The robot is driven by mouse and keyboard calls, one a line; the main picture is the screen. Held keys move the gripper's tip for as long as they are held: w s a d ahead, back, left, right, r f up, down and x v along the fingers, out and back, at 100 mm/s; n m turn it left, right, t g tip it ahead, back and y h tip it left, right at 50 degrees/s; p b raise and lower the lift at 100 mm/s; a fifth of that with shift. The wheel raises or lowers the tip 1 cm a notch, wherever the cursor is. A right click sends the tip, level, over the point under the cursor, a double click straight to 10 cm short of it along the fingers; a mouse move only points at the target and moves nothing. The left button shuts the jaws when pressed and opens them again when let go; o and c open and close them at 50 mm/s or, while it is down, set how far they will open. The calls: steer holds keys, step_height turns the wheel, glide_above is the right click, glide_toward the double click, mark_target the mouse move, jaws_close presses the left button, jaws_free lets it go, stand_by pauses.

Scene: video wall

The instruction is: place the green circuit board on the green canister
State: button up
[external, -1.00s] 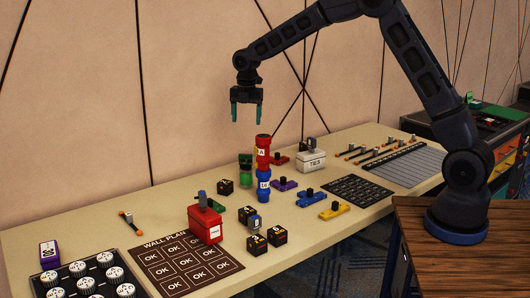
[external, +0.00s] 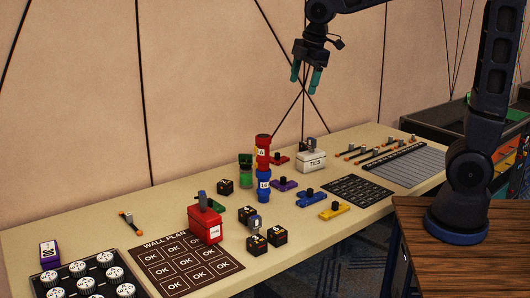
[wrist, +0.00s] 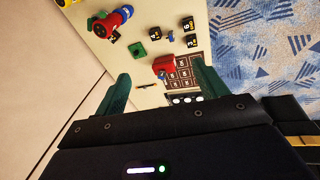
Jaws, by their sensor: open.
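The green circuit board (external: 217,207) lies on the table behind the red box, which partly hides it; its black knob shows in the wrist view, where the board (wrist: 137,50) is in clear sight. The green canister (external: 245,174) stands upright behind and left of a red canister (external: 263,146) that is stacked on a blue canister (external: 264,186). My gripper (external: 305,83) is open and empty, high above the back of the table, right of the canisters. In the wrist view its fingers (wrist: 162,72) are spread apart.
A red box (external: 205,224) stands by the wall plan mat (external: 168,287). Black numbered cubes (external: 277,236) sit in front of the canisters. Purple (external: 285,184), blue (external: 310,196) and yellow (external: 334,211) boards lie to the right. A white TIES box (external: 311,161) stands behind them.

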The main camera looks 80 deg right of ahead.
steer(key=s+a+f+m+t, duration=0.1)
steer(key=s+a+m, duration=0.3)
steer(key=s, duration=0.8)
steer(key=s+a+f+m+t+y, duration=0.1)
steer(key=s+a+m, duration=0.2)
steer(key=s, duration=0.9)
steer(key=shift+s+a+f+m, duration=0.35)
steer(key=shift+a+m, duration=0.05)
steer(key=shift+a, duration=1.35)
